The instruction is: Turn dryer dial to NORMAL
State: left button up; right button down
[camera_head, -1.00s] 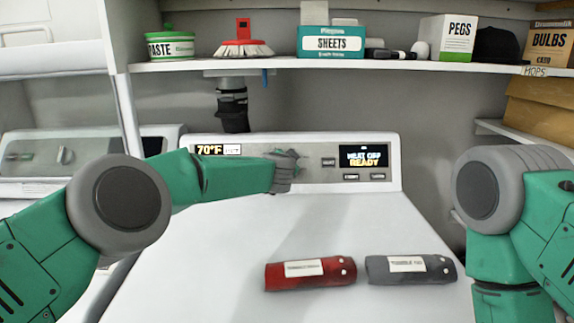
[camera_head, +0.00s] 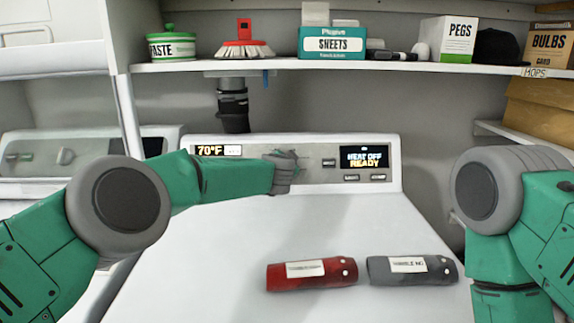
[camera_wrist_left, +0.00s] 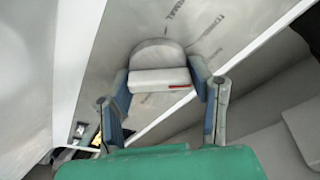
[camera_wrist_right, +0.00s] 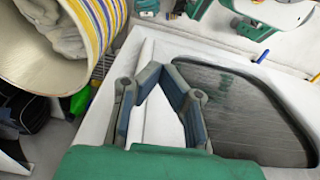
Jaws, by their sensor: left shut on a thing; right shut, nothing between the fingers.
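The dryer's control panel (camera_head: 318,170) stands at the back of its white top. My left gripper (camera_head: 285,172) reaches to the panel and hides the dial in the head view. In the left wrist view the pale grey dial (camera_wrist_left: 158,55) has a raised bar with a red mark at its right end. The fingers of my left gripper (camera_wrist_left: 164,100) are shut on the dial, one at each end of the bar. Panel lettering shows past the dial, upside down and only partly readable. My right gripper (camera_wrist_right: 162,78) is shut and empty, and out of frame in the head view.
The panel display (camera_head: 364,157) reads HEAT OFF READY. A red cylinder (camera_head: 310,274) and a grey cylinder (camera_head: 411,270) lie on the dryer top. A shelf (camera_head: 330,66) with boxes runs above. A striped basket (camera_wrist_right: 75,40) is near my right gripper.

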pick_arm(q)
jog(key=shift+s+d+f, duration=0.1)
jog(key=shift+f, duration=0.4)
jog(key=o, duration=1.1)
jog(key=shift+o, duration=0.3)
jog(key=shift+r, duration=0.3)
jog(key=shift+v, duration=0.85)
jog(key=v, duration=1)
